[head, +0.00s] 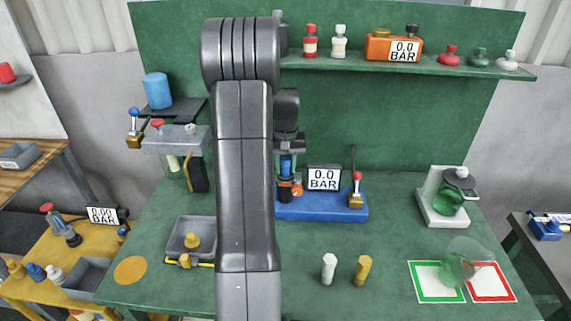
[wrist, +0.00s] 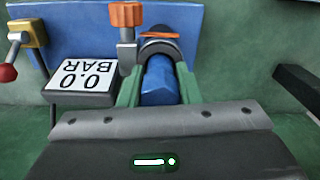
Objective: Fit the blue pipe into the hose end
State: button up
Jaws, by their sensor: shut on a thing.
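The blue pipe (wrist: 159,82) is between the two green fingers of my gripper (wrist: 158,74) in the wrist view, and the gripper is shut on it. The pipe's far end meets a dark, ring-shaped hose end (wrist: 160,47) with an orange band. I cannot tell whether the pipe is inside the ring or only against it. In the head view the blue pipe (head: 286,168) shows upright below my wrist, above the blue base block (head: 320,205). My arm hides part of this area.
A gauge reading 0.0 BAR (head: 324,178) and a red-knobbed lever valve (head: 356,190) stand right of the pipe. An orange-knobbed fitting (wrist: 127,22) is close beside the hose end. A grey tray (head: 191,238) is at left; white and brass pegs stand in front.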

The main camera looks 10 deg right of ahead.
jog(key=shift+f, duration=0.2)
jog(key=o, duration=1.1)
jog(key=shift+r, duration=0.1)
jog(key=shift+r, duration=0.1)
notch_tip(320, 180, up, 12)
jog(key=shift+r+b, duration=0.1)
jog(key=shift+b, duration=0.75)
